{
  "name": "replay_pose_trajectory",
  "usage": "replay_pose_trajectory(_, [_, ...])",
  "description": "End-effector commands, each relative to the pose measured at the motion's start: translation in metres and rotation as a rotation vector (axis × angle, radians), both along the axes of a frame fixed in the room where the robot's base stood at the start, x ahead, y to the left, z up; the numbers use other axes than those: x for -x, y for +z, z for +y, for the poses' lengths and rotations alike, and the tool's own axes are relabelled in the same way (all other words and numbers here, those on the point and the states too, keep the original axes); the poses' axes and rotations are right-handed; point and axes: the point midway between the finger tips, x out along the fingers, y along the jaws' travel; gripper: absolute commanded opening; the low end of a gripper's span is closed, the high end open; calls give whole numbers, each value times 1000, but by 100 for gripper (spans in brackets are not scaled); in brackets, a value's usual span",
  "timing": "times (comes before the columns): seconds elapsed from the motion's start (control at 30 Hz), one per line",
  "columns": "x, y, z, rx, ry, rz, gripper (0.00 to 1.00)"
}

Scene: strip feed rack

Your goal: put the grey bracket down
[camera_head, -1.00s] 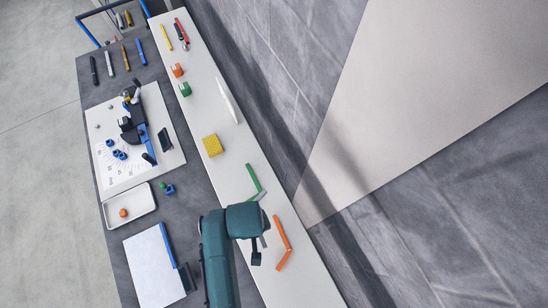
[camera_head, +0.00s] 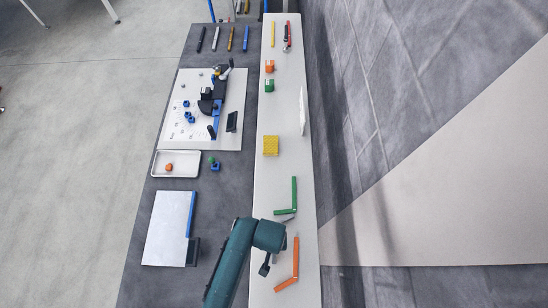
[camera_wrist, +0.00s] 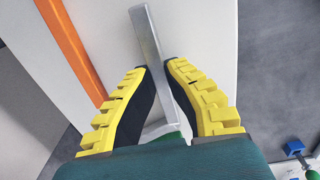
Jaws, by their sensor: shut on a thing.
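The grey bracket (camera_wrist: 148,38) is a plain metallic bent strip. In the wrist view it runs from the top edge down between the fingers of my gripper (camera_wrist: 157,67), which is shut on it. The bracket is over the white shelf, and I cannot tell whether it touches the surface. In the head view my teal wrist hides most of it; a grey end (camera_head: 287,219) seems to show beside the green bracket (camera_head: 294,194).
An orange bracket (camera_head: 296,262) lies on the white shelf (camera_head: 283,115), close to my gripper. A yellow block (camera_head: 271,146) sits farther up the shelf. Left are a dark table (camera_head: 217,170), a white tray (camera_head: 187,157) and a pale panel (camera_head: 165,228). A wall borders the right.

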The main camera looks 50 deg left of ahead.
Motion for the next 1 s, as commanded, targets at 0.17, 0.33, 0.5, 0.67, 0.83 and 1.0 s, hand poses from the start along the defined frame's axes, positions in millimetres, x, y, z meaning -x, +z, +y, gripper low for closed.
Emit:
replay_pose_trajectory(0.17, [0, -3, 0, 0, 0, 0, 0])
replay_pose_trajectory(0.33, [1, -3, 0, 1, 0, 2, 33])
replay_pose_trajectory(0.5, [1, -3, 0, 1, 0, 2, 33])
replay_pose_trajectory(0.67, [0, 8, 0, 0, 0, 0, 33])
replay_pose_trajectory(0.83, [1, 46, 1, -2, 0, -3, 33])
replay_pose_trajectory(1.0, [2, 88, 2, -1, 0, -1, 33])
